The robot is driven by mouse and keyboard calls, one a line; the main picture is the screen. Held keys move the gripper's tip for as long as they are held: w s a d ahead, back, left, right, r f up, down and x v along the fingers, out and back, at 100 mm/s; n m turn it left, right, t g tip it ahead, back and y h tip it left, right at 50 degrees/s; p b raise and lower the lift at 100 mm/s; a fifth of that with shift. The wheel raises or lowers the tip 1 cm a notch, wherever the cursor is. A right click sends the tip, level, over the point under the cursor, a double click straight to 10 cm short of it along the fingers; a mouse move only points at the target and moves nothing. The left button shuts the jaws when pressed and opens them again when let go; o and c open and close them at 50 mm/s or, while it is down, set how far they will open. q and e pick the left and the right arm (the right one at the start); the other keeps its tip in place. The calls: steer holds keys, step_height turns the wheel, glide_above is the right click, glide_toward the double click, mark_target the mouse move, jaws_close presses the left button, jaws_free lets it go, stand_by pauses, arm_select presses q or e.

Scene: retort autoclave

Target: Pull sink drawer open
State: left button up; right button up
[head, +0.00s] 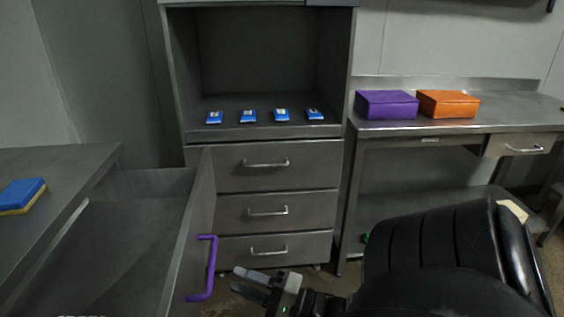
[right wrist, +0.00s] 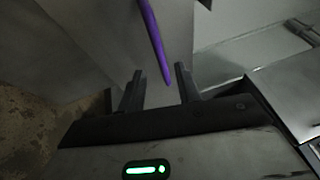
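A grey metal drawer with a purple handle stands pulled out at the lower left of the head view; its front panel (head: 203,200) faces right. The purple bar handle (head: 212,268) is on that panel and also shows in the right wrist view (right wrist: 153,38). My right gripper (head: 238,279) is just right of the handle, apart from it in the head view. In the right wrist view the two fingers (right wrist: 158,84) are spread with nothing gripped, and the handle's end appears near the gap between their tips. My left gripper is not in view.
A steel cabinet with closed drawers (head: 265,167) and several blue packets (head: 248,116) stands ahead. A right-hand table holds a purple block (head: 386,104) and an orange block (head: 448,103). A blue and yellow sponge (head: 22,196) lies on the left counter (head: 70,160).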

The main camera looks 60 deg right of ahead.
steer(key=v, duration=0.8)
steer(key=shift+s, duration=0.1)
